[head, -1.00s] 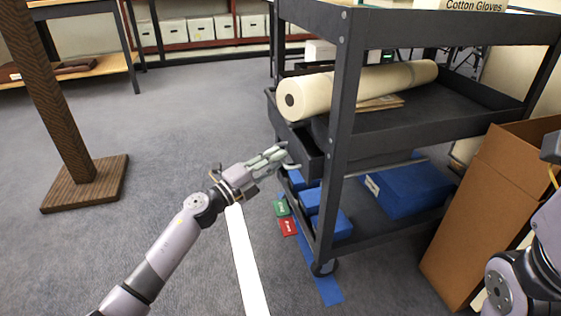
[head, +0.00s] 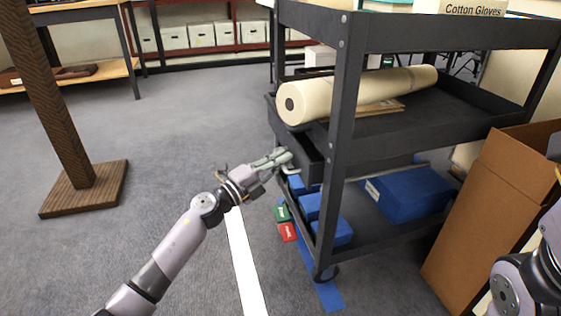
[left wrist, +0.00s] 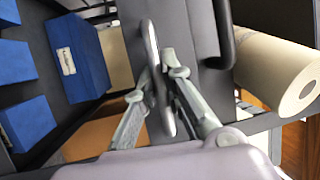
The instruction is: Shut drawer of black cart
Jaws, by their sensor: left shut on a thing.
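The black cart (head: 345,140) stands at the centre right with a shallow drawer (head: 312,165) under its middle shelf. The drawer front sticks out a little past the cart's left end. A pale metal handle (head: 293,169) is on the drawer front; it also shows in the left wrist view (left wrist: 152,50). My left gripper (head: 286,157) is at that handle. In the left wrist view its fingers (left wrist: 158,85) lie on either side of the handle bar, shut on it. Part of the handle is hidden by the fingers. My right gripper is out of view.
A cream roll (head: 355,92) lies on the cart's middle shelf. Blue boxes (head: 410,193) sit on the bottom shelf. An open cardboard box (head: 490,200) stands to the right. Small green (head: 282,213) and red (head: 288,232) items lie on the floor. The carpet at left is open around a wooden post (head: 85,190).

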